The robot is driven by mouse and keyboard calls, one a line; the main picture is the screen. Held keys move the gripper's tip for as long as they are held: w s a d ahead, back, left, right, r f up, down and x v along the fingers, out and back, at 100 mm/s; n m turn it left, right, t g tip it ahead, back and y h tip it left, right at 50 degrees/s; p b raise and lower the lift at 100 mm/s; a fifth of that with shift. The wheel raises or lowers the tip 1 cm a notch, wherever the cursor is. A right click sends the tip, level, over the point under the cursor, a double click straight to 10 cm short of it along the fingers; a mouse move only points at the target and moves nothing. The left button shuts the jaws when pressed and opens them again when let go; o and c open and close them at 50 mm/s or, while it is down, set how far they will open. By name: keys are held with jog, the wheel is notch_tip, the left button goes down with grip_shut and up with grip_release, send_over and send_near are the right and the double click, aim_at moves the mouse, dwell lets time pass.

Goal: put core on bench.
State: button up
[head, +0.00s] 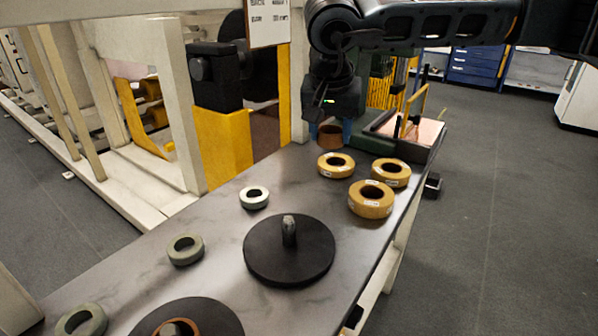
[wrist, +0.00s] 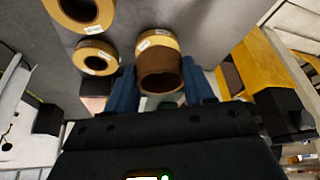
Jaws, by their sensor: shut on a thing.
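The brown core (head: 329,140) is a short open cylinder at the far end of the grey bench (head: 225,220). My gripper (head: 333,133) is shut on it, with one blue finger on each side. In the wrist view the core (wrist: 160,78) sits between the two blue fingers of my gripper (wrist: 160,88). The core is at or a little above the bench top; I cannot tell whether it touches. My gripper's body hides part of the bench's far end.
Tan rolls (head: 371,198) stand close in front of the core. A black disc with a peg (head: 290,250), a white ring (head: 254,197) and a grey-green ring (head: 185,249) lie nearer. A yellow-and-black machine (head: 222,140) borders the left. A tray with a copper-coloured sheet (head: 425,135) is beyond.

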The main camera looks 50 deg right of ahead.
send_over(282, 184)
jog(key=a, duration=0.1)
jog(key=f, duration=0.6)
jog(key=shift+s+a+p, duration=0.1)
jog(key=shift+s+p, duration=0.25)
jog(key=shift+f, duration=2.05)
jog(key=o, duration=1)
jog(key=v, duration=1.2)
jog(key=shift+w+r, duration=0.1)
